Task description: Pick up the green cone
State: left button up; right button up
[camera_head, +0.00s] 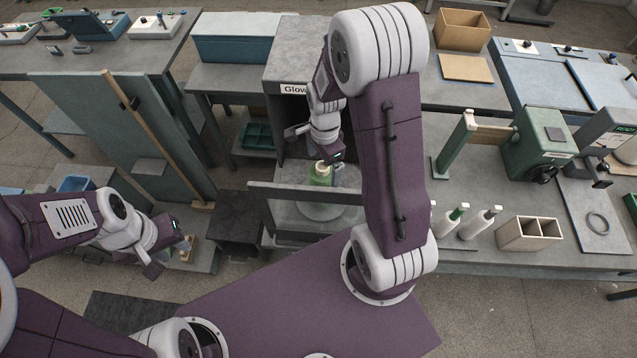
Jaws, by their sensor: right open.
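A green cone (320,177) with a pale top stands upright on a round grey base (320,210), in front of the open grey box labelled "Glow…". My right gripper (318,156) is right above and around the cone's top, with its jaws apart. I cannot tell whether either finger touches the cone. My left gripper (169,257) hangs low at the left, away from the cone, with its fingers apart and nothing between them.
A leaning board with a wooden pole (150,125) rises behind my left gripper.

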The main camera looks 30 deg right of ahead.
aim_at(323, 175)
jog(key=shift+d+f, duration=0.2)
jog(key=shift+f, duration=0.3)
jog(key=shift+w+d+f, duration=0.1)
jog(key=shift+w+f, duration=0.1)
jog(key=f, duration=0.1)
jog(key=f+p, duration=0.1)
jog(key=f, duration=0.2)
jog(key=shift+w+a+f, duration=0.15)
jog(key=shift+a+f, duration=0.15)
jog(key=shift+a, duration=0.05)
jog(key=shift+d+f, duration=0.15)
jog(key=shift+f, duration=0.15)
jog(key=shift+r, duration=0.1)
jog(key=c, duration=1.6)
